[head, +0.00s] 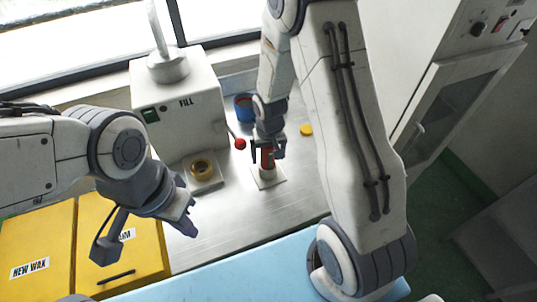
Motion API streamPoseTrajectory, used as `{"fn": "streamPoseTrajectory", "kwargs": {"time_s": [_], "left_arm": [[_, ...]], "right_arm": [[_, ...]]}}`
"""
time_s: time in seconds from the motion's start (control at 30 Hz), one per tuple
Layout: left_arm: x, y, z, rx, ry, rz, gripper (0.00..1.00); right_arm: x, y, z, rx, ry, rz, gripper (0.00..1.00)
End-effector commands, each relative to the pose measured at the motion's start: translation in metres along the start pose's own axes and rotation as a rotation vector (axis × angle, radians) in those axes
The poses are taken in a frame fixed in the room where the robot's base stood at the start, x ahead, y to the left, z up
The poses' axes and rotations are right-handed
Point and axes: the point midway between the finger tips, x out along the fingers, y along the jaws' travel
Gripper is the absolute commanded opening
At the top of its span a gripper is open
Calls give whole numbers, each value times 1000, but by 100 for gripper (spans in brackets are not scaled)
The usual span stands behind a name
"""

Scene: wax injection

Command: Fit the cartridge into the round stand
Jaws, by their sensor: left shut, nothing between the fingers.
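The red cartridge (267,159) is upright over the pale round stand (268,174), with its lower end at the stand's top. I cannot tell how deep it sits. My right gripper (267,150) points down with its fingers on either side of the cartridge's upper part, which they partly hide. Whether the fingers press on it is too small to tell. My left gripper (187,222) is shut and empty, above the table's near left part, away from the stand.
A white FILL machine (180,101) with a red-knobbed lever (240,144) stands behind, a brass-coloured ring (202,169) at its front. A blue pot (243,106) and yellow disc (306,130) are near the stand. Yellow boxes (38,248) fill the lower left. Bare metal table lies front centre.

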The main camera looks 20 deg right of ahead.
Motion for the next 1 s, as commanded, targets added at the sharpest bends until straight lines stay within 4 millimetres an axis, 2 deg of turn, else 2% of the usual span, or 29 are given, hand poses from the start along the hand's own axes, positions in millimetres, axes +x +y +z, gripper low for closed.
{"fn": "streamPoseTrajectory", "kwargs": {"time_s": [0.27, 0.7, 0.83, 1.0], "left_arm": [[1, 0, 0, -2, 0, 0, 0], [11, -1, 1, -1, 0, 0, 0], [12, -1, 1, -1, 0, 0, 0], [12, -1, 1, -1, 0, 0, 0]], "right_arm": [[-7, 0, 0, 0, 0, 0, 89], [-83, 0, -1, 0, 5, -1, 89], [-98, 0, -1, 0, 3, -1, 89], [-105, 0, 0, 0, 0, 0, 89]]}}
